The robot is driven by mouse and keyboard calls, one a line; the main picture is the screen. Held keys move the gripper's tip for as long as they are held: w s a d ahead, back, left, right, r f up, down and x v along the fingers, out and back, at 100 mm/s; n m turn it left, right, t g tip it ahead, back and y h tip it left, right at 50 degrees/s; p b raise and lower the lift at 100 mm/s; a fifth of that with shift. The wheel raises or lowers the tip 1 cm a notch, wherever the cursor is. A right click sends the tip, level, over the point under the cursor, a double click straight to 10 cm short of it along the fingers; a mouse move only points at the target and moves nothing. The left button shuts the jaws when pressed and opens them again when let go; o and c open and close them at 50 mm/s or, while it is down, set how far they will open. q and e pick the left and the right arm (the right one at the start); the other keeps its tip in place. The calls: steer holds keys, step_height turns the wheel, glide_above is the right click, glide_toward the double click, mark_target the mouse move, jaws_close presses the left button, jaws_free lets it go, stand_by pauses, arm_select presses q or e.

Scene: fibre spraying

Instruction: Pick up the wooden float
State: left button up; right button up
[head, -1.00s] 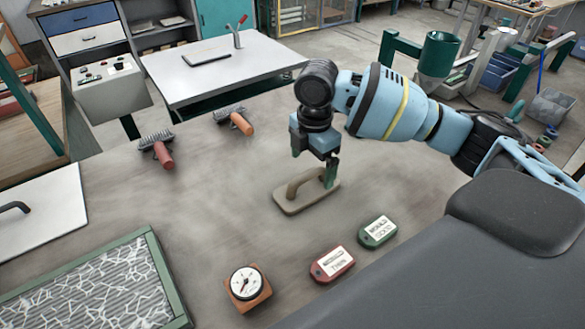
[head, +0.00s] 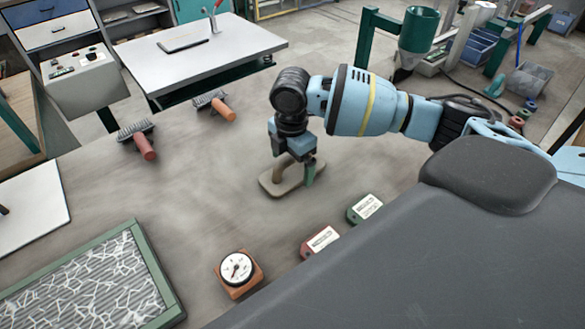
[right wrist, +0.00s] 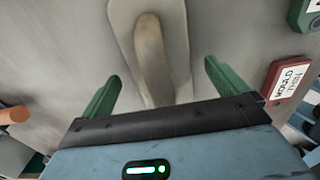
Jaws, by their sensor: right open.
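The wooden float (head: 267,186) lies flat on the grey-brown work table, a beige board with a raised arched handle. My right gripper (head: 293,180) points down over the float, its fingers on either side of the handle. In the right wrist view the handle (right wrist: 150,55) runs between the two green fingertips (right wrist: 160,80), with a gap on both sides. The gripper is open and not holding the float. Part of the float is hidden behind the fingers in the head view. My left gripper is not in view.
Two brushes with orange-red handles (head: 144,147) (head: 224,111) lie behind and left. A dial gauge (head: 237,268), a red tag (head: 320,241) and a green tag (head: 364,208) lie in front. A green-framed tray (head: 152,262) is at front left. Table around the float is clear.

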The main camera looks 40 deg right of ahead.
steer(key=shift+f, duration=0.8)
steer(key=c, duration=1.1)
steer(key=shift+c, duration=0.2)
steer(key=shift+r, duration=0.1)
